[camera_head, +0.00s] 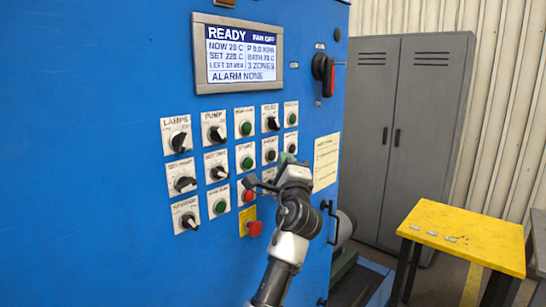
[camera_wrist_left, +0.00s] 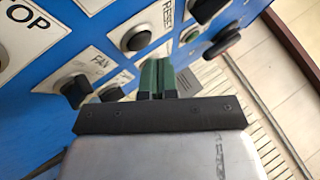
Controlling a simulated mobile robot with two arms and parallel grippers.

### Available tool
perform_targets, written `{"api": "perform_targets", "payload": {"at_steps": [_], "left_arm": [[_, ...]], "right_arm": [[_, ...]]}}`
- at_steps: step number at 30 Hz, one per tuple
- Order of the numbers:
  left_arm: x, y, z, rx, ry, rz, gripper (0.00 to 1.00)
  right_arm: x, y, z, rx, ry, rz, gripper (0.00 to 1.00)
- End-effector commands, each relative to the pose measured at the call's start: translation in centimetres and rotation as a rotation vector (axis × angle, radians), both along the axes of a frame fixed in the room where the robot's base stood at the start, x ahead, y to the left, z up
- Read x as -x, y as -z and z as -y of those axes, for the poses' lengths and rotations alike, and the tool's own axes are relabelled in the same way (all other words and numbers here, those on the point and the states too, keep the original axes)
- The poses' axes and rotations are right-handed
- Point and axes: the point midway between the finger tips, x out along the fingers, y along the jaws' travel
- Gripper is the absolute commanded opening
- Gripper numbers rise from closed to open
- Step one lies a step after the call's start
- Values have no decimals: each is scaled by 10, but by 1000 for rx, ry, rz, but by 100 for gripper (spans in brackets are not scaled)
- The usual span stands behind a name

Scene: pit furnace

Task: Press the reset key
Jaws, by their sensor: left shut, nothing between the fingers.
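The reset key is a round black button (camera_head: 270,155) on a white plate in the panel's middle row. It also shows in the left wrist view (camera_wrist_left: 137,38), beside its RESET label. My left gripper (camera_head: 286,158) is at the panel just right of the key. Its green fingertips (camera_wrist_left: 157,66) are shut together and empty, pointing at the panel. In the wrist view the key is up and left of the tips, with a gap in the picture. I cannot tell whether the tips touch the panel. My right gripper is out of view.
The blue cabinet carries several knobs and buttons, a red emergency button (camera_head: 254,228) and a display (camera_head: 240,60) reading READY. In the wrist view the FAN knob (camera_wrist_left: 75,90) is left of the fingertips. A yellow table (camera_head: 470,225) and grey locker (camera_head: 400,130) stand right.

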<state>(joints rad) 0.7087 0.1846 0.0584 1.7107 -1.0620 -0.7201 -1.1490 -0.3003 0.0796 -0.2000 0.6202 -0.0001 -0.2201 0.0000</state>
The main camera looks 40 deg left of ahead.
Motion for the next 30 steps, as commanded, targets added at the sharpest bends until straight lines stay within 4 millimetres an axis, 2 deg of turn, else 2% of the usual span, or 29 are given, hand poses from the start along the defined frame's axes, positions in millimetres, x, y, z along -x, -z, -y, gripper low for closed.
{"api": "perform_targets", "payload": {"at_steps": [5, 20, 30], "left_arm": [[0, 0, 4, 1, 1, 0, 0], [4, 0, 48, 1, 1, 0, 0], [4, 0, 50, -1, 0, 1, 0]], "right_arm": [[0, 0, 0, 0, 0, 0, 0], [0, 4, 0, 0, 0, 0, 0], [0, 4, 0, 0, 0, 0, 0]]}}
